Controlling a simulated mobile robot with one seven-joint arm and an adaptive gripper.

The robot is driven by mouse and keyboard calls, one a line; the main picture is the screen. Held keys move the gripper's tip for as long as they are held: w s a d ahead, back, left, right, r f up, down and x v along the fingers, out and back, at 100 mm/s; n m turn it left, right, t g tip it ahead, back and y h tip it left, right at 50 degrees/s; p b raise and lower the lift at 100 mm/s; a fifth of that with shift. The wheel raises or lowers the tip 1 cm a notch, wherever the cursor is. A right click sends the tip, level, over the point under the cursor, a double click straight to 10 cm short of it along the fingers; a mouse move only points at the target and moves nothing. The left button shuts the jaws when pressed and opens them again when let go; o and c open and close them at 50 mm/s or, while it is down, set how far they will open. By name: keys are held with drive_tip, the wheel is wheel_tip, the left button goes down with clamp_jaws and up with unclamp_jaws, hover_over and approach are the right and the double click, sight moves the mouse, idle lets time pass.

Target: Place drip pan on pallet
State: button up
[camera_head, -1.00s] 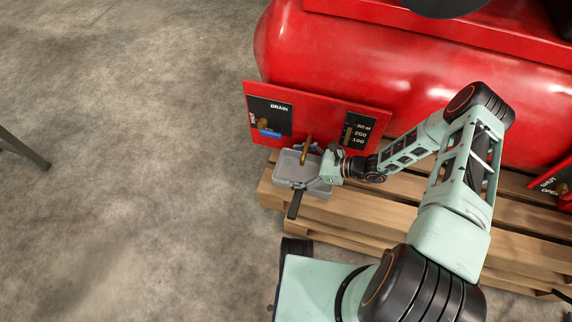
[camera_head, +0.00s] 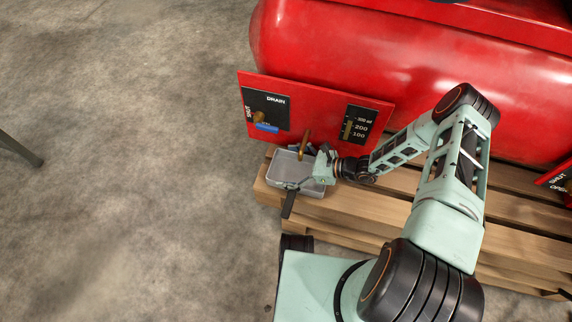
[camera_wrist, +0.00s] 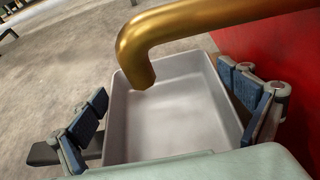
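The drip pan (camera_head: 284,168) is a shallow grey tray with a dark handle (camera_head: 288,204) pointing toward the front. It is over the left end of the wooden pallet (camera_head: 390,217) and seems to rest on it, under the brass drain pipe (camera_head: 306,143). In the wrist view the pan (camera_wrist: 170,125) looks empty, with the pipe (camera_wrist: 180,35) crossing above it. My gripper (camera_wrist: 170,110) is spread wide, one finger on each side of the pan. The left finger is beside the handle; the right one is close to the pan's right wall. Whether they touch is unclear.
A red tank (camera_head: 400,60) stands behind, over the pallet. Its front panel (camera_head: 318,110) carries a blue drain lever (camera_head: 267,128) and a level gauge (camera_head: 355,128). Bare concrete floor (camera_head: 120,170) lies open at left. A dark leg (camera_head: 20,150) shows at the left edge.

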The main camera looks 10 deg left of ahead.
drive_tip(key=shift+r, duration=0.1)
drive_tip(key=shift+r, duration=0.2)
drive_tip(key=p+v, duration=0.3)
drive_tip(key=v, duration=0.9)
drive_tip(key=shift+d+f, duration=0.1)
drive_tip(key=shift+f, duration=0.1)
